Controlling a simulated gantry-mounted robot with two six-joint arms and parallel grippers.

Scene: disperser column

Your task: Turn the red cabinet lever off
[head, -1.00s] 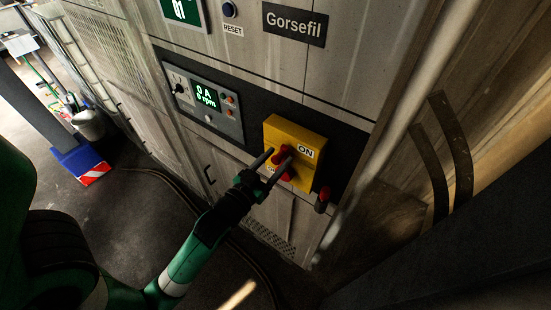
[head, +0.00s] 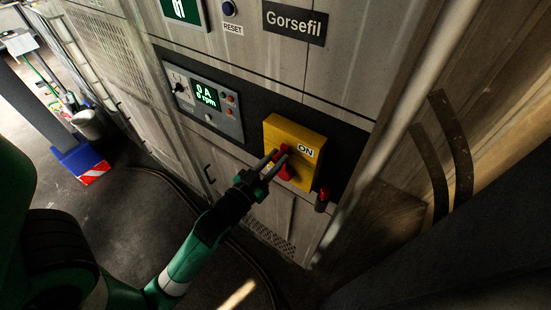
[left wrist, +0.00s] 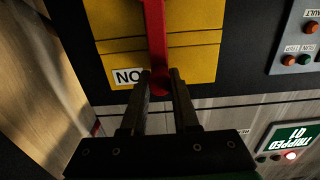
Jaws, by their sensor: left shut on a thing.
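The red lever (head: 285,173) is on the front of a yellow switch box (head: 308,178) on the cabinet. An ON label (head: 305,151) is on the box's upper right. In the left wrist view, which shows the box upside down, the lever (left wrist: 155,35) runs down from the top edge. Its end lies beside the ON label (left wrist: 128,77). My left gripper (head: 278,155) is at the box, shut on the lever's end. Its fingers (left wrist: 160,78) lie on either side of that end in the left wrist view. My right gripper is not in view.
A control panel with a lit display (head: 206,95) sits left of the box. A red handle (head: 322,194) stands just right of the box's lower edge. A cabinet door handle (head: 209,174) is below the panel.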

